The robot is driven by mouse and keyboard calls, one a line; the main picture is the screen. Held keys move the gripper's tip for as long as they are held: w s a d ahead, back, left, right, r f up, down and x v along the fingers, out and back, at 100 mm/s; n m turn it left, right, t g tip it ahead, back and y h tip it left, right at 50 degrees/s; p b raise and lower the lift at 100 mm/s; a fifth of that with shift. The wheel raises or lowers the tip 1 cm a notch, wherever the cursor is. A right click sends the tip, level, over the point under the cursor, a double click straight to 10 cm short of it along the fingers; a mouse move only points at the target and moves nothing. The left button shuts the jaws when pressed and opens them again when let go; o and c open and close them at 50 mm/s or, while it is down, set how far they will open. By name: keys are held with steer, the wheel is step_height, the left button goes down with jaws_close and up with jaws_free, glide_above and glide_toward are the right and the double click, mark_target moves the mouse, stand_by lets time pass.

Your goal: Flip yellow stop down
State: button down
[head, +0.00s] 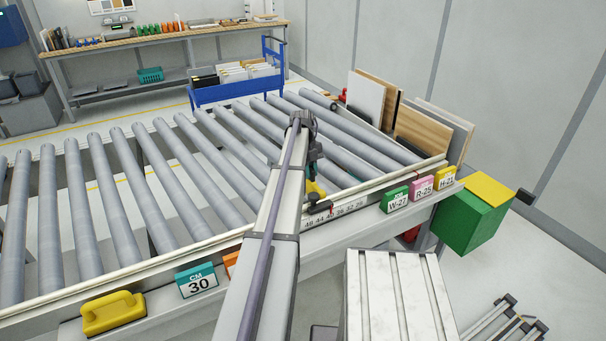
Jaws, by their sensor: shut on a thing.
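The yellow stop (315,188) is at the near rail of the roller conveyor, just right of my arm and above the number scale (336,213). Only a small part of it shows, and its exact tilt cannot be told. My dark gripper (314,174) points down at the stop from above and is shut on it. My arm links hide part of the gripper, so the fingertips are hard to make out.
The roller conveyor (180,165) spans the view. Its front ledge carries a yellow handled block (113,312), a teal CM 30 tag (196,280) and W-27 (394,199), R-25 (421,187) and H-21 (445,177) tags. Panels (424,132) lean behind the right end.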

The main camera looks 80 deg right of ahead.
steer(key=shift+f, duration=0.15)
stand_by(0.4)
steer(key=c, duration=1.1)
jaws_free()
steer(key=shift+d, duration=0.1)
steer(key=p+v, duration=1)
steer(key=shift+w+d+r, duration=0.2)
steer(key=shift+d+r, duration=0.05)
